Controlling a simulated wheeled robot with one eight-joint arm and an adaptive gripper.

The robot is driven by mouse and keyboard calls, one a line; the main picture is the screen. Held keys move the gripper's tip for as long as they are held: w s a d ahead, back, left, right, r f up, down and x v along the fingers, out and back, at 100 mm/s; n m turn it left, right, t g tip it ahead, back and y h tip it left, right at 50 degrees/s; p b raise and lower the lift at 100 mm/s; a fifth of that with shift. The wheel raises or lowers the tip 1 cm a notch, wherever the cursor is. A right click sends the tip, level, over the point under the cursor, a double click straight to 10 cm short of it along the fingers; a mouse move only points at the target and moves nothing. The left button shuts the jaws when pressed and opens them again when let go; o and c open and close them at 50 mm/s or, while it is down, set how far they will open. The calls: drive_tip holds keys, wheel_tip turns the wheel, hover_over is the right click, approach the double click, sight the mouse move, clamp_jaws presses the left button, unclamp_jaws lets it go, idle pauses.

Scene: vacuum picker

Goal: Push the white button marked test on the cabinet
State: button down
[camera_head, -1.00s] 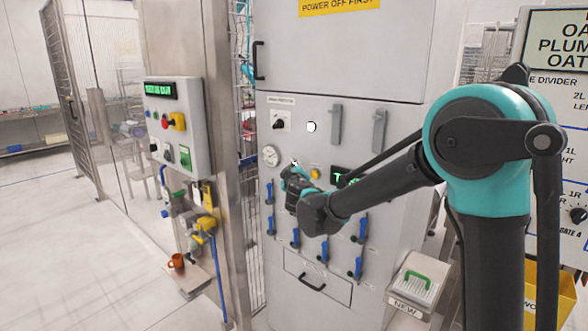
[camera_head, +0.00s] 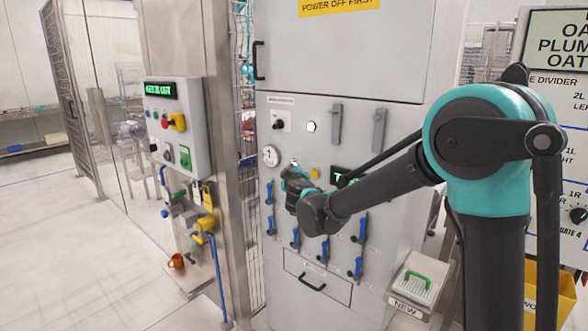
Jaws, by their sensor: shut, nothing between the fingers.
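The grey cabinet (camera_head: 345,70) stands in the middle. A white round button (camera_head: 311,127) sits on its front, right of a black rotary switch; no test label can be read beside it. A small whitish spot (camera_head: 294,162) shows just above my gripper; I cannot tell whether it is another button. My gripper (camera_head: 289,173) is shut and empty in front of the cabinet, below the white round button and right of the gauge. It looks apart from that button. Its fingertips are small and partly hidden by its own body, so contact with the panel cannot be told.
A round gauge (camera_head: 270,156), a yellow button (camera_head: 315,174), a green display (camera_head: 343,178) and several blue-handled valves (camera_head: 295,238) surround my gripper. Two grey handles (camera_head: 379,130) stick out at upper right.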

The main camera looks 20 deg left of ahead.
drive_tip(key=shift+w, duration=0.1)
drive_tip(key=shift+w+d, duration=0.2)
drive_tip(key=shift+w, duration=0.1)
drive_tip(key=shift+r, duration=0.1)
idle(0.3)
drive_tip(key=shift+s, duration=0.2)
idle(0.3)
drive_tip(key=s+a, duration=0.2)
drive_tip(key=s, duration=0.3)
drive_tip(key=shift+s+a+f, duration=0.2)
drive_tip(key=shift+s+a, duration=0.05)
idle(0.9)
